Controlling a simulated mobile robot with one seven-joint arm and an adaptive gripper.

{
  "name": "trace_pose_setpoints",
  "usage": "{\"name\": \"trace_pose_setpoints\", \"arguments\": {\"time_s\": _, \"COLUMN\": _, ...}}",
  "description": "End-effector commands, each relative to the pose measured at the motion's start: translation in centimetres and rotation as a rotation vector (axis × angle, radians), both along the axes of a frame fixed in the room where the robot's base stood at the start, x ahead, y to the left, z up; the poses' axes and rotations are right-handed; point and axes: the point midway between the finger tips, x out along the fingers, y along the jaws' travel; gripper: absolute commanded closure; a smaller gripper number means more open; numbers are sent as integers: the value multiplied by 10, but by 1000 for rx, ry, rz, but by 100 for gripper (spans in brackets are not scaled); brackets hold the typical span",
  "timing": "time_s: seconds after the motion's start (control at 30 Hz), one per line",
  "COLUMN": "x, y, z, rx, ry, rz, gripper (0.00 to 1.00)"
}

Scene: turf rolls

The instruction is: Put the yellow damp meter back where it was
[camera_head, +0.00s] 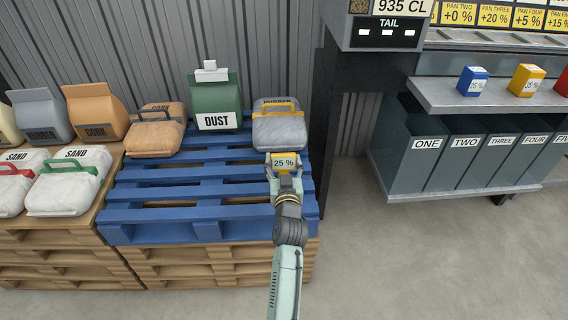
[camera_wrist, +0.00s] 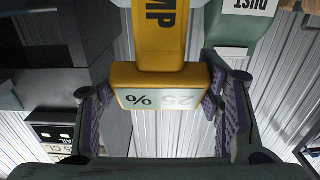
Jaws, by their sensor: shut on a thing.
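The yellow damp meter (camera_head: 284,162) has a pale display reading 25 %. My gripper (camera_head: 284,172) is shut on it, over the front right part of the blue pallet. In the wrist view the meter (camera_wrist: 160,72) appears inverted, with a finger of my gripper (camera_wrist: 160,108) on either side and the letters "MP" on its upper part. In the head view it is just in front of a grey bag with a yellow handle, marked RUBBER (camera_head: 279,130). I cannot tell whether the meter touches the bag or the pallet.
The blue pallet (camera_head: 190,211) has bare slats in front. A green DUST bag (camera_head: 215,96) and an orange-brown bag (camera_head: 153,139) stand behind. At right, a grey shelf (camera_head: 440,97) bears blue (camera_head: 472,82) and yellow (camera_head: 525,80) blocks above numbered bins (camera_head: 412,165).

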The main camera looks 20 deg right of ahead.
Motion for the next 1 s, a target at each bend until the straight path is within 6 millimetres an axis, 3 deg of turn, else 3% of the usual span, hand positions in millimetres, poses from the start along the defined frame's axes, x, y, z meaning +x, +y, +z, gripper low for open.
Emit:
{"name": "trace_pose_setpoints", "arguments": {"time_s": 0.33, "x": 0, "y": 0, "z": -2, "rx": -2, "ry": -3, "rz": 0, "gripper": 84}}
{"name": "trace_pose_setpoints", "arguments": {"time_s": 0.37, "x": 0, "y": 0, "z": -2, "rx": -1, "ry": -1, "rz": 0, "gripper": 38}}
{"name": "trace_pose_setpoints", "arguments": {"time_s": 0.6, "x": 0, "y": 0, "z": -1, "rx": -1, "ry": -1, "rz": 0, "gripper": 22}}
{"name": "trace_pose_setpoints", "arguments": {"time_s": 1.0, "x": 0, "y": 0, "z": 0, "rx": 0, "ry": -1, "rz": 0, "gripper": 19}}
